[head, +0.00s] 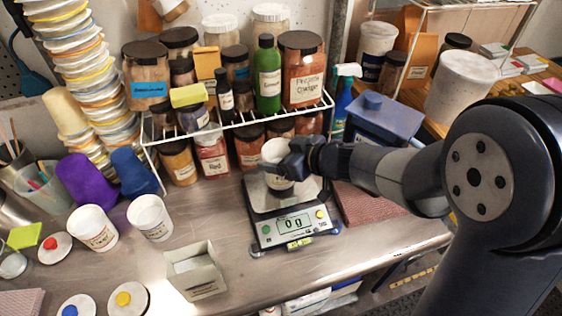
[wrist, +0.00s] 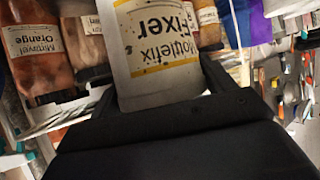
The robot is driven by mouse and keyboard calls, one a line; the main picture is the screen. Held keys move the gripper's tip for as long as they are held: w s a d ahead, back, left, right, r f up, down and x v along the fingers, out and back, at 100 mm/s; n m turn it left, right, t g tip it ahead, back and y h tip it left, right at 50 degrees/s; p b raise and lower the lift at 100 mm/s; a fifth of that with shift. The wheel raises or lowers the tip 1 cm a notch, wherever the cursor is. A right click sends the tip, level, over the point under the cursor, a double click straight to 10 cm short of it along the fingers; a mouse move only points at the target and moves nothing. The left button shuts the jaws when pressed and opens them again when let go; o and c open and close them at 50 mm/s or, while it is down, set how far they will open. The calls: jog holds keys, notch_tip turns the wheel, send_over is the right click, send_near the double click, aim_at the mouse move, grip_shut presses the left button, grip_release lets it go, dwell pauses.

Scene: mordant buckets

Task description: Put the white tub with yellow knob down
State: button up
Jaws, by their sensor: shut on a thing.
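My gripper (head: 288,166) is shut on a white tub (head: 274,158), held over the pan of the digital scale (head: 290,225). The scale's display reads 0 g. I cannot tell from the picture how far the tub's base is above the pan. In the wrist view, the tub (wrist: 160,50) shows a label with yellow bands and the word Fixer, upside down in that picture. No knob shows on the held tub. A white lid with a yellow knob (head: 124,299) lies on the bench at the front left.
Two white tubs, one (head: 94,228) and another (head: 150,217), stand open on the left. A small open box (head: 197,272) stands left of the scale. A wire rack (head: 240,125) with jars is close behind. A blue container (head: 375,118) is at the right.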

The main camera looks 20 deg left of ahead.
jog(key=shift+f, duration=0.75)
jog(key=shift+f, duration=0.2)
jog(key=o, duration=1.1)
jog(key=shift+o, duration=0.2)
jog(key=shift+r, duration=0.3)
jog(key=p+v, duration=0.1)
jog(key=v, duration=1.1)
jog(key=shift+p, duration=0.35)
